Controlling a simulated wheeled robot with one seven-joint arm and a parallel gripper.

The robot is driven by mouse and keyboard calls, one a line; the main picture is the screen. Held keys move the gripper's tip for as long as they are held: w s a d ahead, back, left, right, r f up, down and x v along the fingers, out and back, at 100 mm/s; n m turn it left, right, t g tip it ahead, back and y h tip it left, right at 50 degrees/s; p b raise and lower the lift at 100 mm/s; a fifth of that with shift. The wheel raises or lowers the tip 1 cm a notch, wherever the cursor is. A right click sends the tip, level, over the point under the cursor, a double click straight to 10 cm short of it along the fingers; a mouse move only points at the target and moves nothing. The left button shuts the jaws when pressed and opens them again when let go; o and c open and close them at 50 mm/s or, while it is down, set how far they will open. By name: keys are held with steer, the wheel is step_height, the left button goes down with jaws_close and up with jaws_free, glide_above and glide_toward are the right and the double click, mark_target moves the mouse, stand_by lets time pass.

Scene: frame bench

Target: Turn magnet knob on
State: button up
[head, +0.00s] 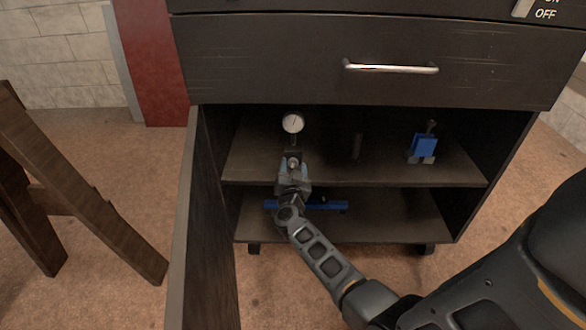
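A dial gauge (292,123) with a round white face stands on the upper shelf of the open cabinet, left of its middle. Below the dial is a small pale metal part (293,162), which may be the magnet knob; it is too small to be sure. My gripper (293,166) reaches into the cabinet from the front, just below the dial. Its fingers lie on either side of the pale part. I cannot tell whether they touch it. The gauge's base is mostly hidden behind my gripper.
A blue clamp-like tool (423,146) stands on the upper shelf at right. A blue bar-like object (327,205) lies on the lower shelf. The open cabinet door (190,225) stands at left; a closed drawer (460,65) is above.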

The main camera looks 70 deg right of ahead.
steer(key=shift+o, duration=0.3)
steer(key=shift+s+a+r+p, duration=0.1)
steer(key=shift+s+a+p, duration=0.15)
steer(key=shift+a, duration=0.25)
steer(key=p+v, duration=0.2)
steer(key=v, duration=0.4)
steer(key=shift+a, duration=0.35)
steer(key=shift+s, duration=0.1)
